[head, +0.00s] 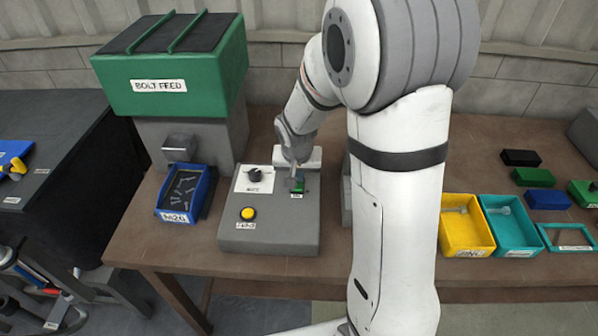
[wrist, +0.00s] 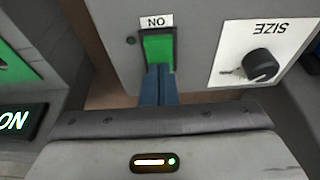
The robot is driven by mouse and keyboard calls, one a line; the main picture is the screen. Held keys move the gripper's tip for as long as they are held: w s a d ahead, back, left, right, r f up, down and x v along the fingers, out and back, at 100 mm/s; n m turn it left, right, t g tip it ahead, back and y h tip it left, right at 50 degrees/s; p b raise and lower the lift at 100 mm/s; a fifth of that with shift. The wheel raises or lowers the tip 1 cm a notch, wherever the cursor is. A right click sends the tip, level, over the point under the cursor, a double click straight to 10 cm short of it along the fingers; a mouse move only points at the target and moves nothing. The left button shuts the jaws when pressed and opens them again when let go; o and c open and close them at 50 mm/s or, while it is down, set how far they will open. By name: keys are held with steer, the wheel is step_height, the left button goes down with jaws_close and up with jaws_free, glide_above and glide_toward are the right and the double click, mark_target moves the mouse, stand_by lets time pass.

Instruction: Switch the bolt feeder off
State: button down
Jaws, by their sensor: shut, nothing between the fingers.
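The bolt feeder is a green hopper (head: 175,62) marked BOLT FEED on a grey base. In front of it stands a grey control box (head: 270,237) with a green rocker switch (head: 298,185) near its back right. In the wrist view the green switch (wrist: 158,48) appears upside down beside its ON label (wrist: 157,21); a small dark lamp (wrist: 130,40) sits near it. My gripper (head: 294,163) is over the switch from behind. Its blue fingers (wrist: 157,80) are shut, empty, at the switch's near edge in the wrist view; I cannot tell whether they touch it.
The box also carries a black SIZE knob (head: 254,174) and a yellow button (head: 248,213). A blue bin of bolts (head: 186,213) stands left of it. Yellow (head: 463,250) and teal (head: 511,248) bins are at the right. A lit ON sign (wrist: 14,120) shows in the wrist view.

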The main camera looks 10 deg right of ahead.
mark_target(298, 188)
steer(key=shift+s+f, duration=0.25)
steer(key=shift+s+b, duration=0.2)
steer(key=shift+b, duration=0.1)
steer(key=shift+s+a, duration=0.2)
steer(key=shift+s, duration=0.3)
steer(key=shift+r, duration=0.1)
steer(key=shift+r, duration=0.3)
steer(key=p+v, duration=0.1)
steer(key=v, duration=0.2)
steer(key=p+v, duration=0.1)
steer(key=shift+w+r+p, duration=0.3)
steer(key=shift+w+r, duration=0.05)
steer(key=shift+r, duration=0.05)
steer(key=b+v, duration=0.1)
steer(key=v, duration=0.8)
steer(key=shift+s, duration=0.35)
steer(key=shift+f, duration=0.15)
